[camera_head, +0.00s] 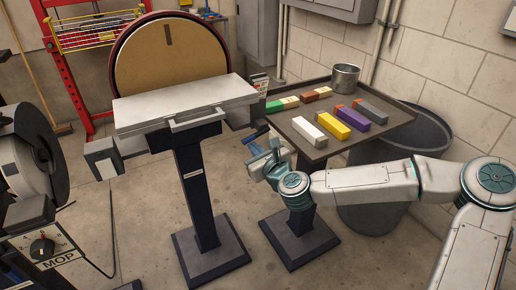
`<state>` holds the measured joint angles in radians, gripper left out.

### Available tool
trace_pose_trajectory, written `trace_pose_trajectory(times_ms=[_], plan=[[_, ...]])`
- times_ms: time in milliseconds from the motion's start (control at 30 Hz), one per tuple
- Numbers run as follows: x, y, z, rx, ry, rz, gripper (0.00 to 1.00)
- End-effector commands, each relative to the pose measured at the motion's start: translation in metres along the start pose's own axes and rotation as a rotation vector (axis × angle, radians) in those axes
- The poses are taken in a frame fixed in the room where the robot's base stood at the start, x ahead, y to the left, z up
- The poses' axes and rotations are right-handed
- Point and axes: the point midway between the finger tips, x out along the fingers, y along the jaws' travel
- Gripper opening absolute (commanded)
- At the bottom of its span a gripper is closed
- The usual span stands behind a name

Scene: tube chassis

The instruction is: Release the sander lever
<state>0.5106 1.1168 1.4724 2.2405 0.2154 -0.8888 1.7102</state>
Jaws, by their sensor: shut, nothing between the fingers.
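The disc sander has a large brown disc (172,52) behind a flat light-grey table (185,97), with a grey handle bar along the table's front edge. A small dark blue bar (256,135) shows at the right side of the sander, just above my gripper; I cannot tell whether it is the lever. My gripper (260,158) is shut and empty, in front of the gap between the sander and the tray stand. I cannot tell whether it touches the blue bar. My wrist hides part of the stand behind it.
A dark tray (375,150) on a stand holds several coloured blocks and a metal can (345,78). A grey bin (420,132) stands behind my arm. A machine marked MOP (42,246) is at left. A red rack (65,75) stands behind.

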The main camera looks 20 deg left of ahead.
Motion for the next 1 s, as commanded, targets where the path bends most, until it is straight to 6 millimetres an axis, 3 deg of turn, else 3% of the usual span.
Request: trace_pose_trajectory(times_ms=[433, 1000], plan=[[-0.002, 0.002, 0.013, 0.213, 0.0, 0.032, 0.0], [-0.002, 0.002, 0.014, 0.239, 0.0, 0.036, 0.0]])
